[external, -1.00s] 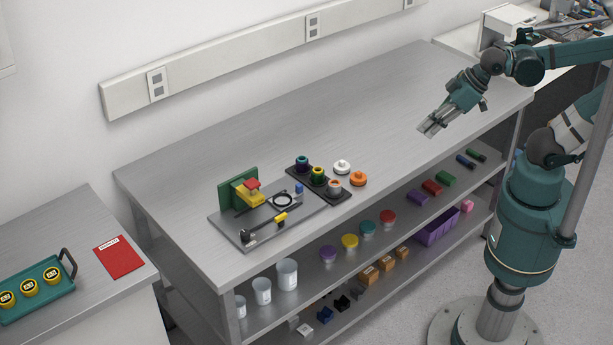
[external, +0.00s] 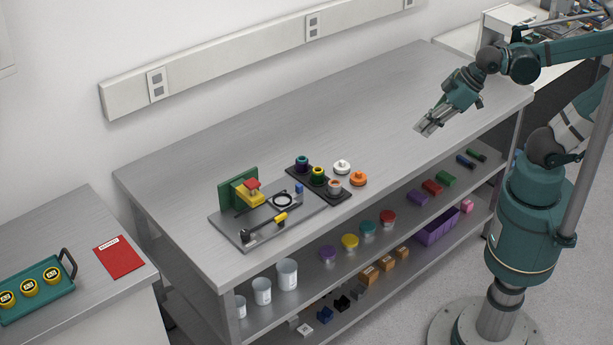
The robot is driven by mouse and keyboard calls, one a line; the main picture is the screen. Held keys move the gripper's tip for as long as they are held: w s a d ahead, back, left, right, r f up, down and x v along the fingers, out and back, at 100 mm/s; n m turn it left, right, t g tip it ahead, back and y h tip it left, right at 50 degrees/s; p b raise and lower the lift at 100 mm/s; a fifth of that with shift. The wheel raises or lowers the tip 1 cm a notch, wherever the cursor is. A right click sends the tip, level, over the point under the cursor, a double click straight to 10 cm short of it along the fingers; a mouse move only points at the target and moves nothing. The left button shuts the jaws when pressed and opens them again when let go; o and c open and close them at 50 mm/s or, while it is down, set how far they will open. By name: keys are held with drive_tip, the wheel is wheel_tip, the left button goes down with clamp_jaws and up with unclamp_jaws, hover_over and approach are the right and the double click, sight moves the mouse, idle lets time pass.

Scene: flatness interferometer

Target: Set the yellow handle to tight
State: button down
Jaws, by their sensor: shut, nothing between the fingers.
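The interferometer fixture has a grey base plate (external: 232,228) on the near left part of the steel bench. A black lever with a yellow handle (external: 281,217) lies along the front of the plate. Its black pivot block (external: 248,237) is at the plate's near left corner. A green upright panel with a yellow and red block (external: 249,196) stands at the back left of the plate. My gripper (external: 424,131) is shut and empty, above the right part of the bench, well apart from the handle. Any tight marking is too small to read.
A black tray (external: 345,199) with several colored knobbed pieces stands right of the plate. A white piece (external: 342,167) and an orange piece (external: 358,178) are beside it. The bench (external: 370,110) between my gripper and the fixture is otherwise clear. Shelves below hold jars and blocks.

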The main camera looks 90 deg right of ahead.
drive_tip(key=w+a+f+n+g+h+p, duration=0.1)
drive_tip(key=w+a+n, duration=0.35)
drive_tip(key=w, duration=0.25)
drive_tip(key=w+a+n+h+p, duration=0.1)
drive_tip(key=w+a+n, duration=0.3)
drive_tip(key=w+n, duration=0.3)
drive_tip(key=w+a+f+n+g+h+p, duration=0.1)
drive_tip(key=w+a+n+p, duration=0.1)
drive_tip(key=w+a+n, duration=0.45)
drive_tip(key=w+a+f+n+h+p, duration=0.1)
drive_tip(key=w+a+f+n, duration=0.3)
drive_tip(key=w+a+f, duration=0.1)
drive_tip(key=w+a+f+n+t+h+p, duration=0.1)
drive_tip(key=w+a+f+n+h, duration=0.1)
drive_tip(key=w+a+f+n, duration=0.2)
drive_tip(key=w+a+f, duration=0.1)
drive_tip(key=a+f, duration=0.2)
drive_tip(key=a, duration=0.3)
drive_tip(key=shift+a+f, duration=0.25)
drive_tip(key=shift+a, duration=0.05)
idle(0.5)
drive_tip(key=shift+w+d+f, duration=0.1)
drive_tip(key=shift+w, duration=0.05)
